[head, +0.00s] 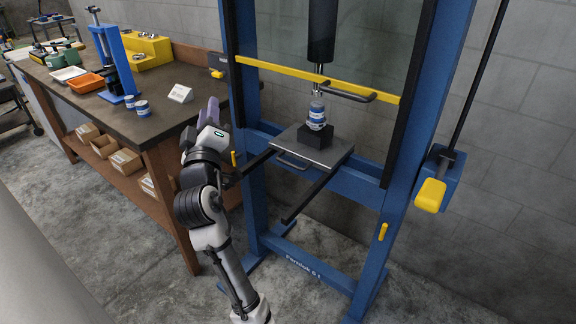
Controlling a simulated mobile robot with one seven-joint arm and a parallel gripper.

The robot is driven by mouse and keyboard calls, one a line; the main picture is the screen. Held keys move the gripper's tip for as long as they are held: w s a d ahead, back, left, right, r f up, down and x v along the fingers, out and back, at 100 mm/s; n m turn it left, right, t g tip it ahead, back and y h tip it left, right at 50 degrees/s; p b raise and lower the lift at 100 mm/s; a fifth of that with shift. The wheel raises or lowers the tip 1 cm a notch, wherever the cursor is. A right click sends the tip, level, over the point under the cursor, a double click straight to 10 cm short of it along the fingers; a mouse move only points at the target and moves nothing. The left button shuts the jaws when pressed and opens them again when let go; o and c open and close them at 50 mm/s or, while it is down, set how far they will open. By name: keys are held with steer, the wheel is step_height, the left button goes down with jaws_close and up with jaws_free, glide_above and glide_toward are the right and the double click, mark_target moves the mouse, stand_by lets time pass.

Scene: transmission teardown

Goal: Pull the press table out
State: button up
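The press table (335,157) is a flat grey plate with a loop handle (292,161) on its front edge. It sits inside the blue press frame (397,205), at the back of two dark rails (312,196) that stick out toward the front. A black block (312,140) stands on the plate with a blue and silver part (317,116) on top, below the black press ram (322,35). My gripper (212,108) is left of the press, apart from the table handle and near the bench edge. Its fingers are seen from behind, so their opening is unclear.
A yellow-edged clear guard (300,73) with a bar handle crosses the press above the table. The workbench (120,113) with trays and parts stands left. The floor before the press looks clear.

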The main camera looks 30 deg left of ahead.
steer(key=w+d+f+h, duration=0.1)
steer(key=w+f+h, duration=0.25)
steer(key=f, duration=0.25)
steer(key=w+f+h, duration=0.2)
steer(key=f+h, duration=0.3)
steer(key=f, duration=0.1)
steer(key=g+h, duration=0.1)
steer(key=h, duration=0.5)
glide_toward(287, 164)
steer(key=w, duration=0.3)
steer(key=w+f+p, duration=0.1)
steer(key=w, duration=0.3)
steer(key=w+f+p, duration=0.1)
steer(key=w, duration=0.2)
steer(key=shift+w+d, duration=0.15)
steer(key=shift+w, duration=0.1)
jaws_close()
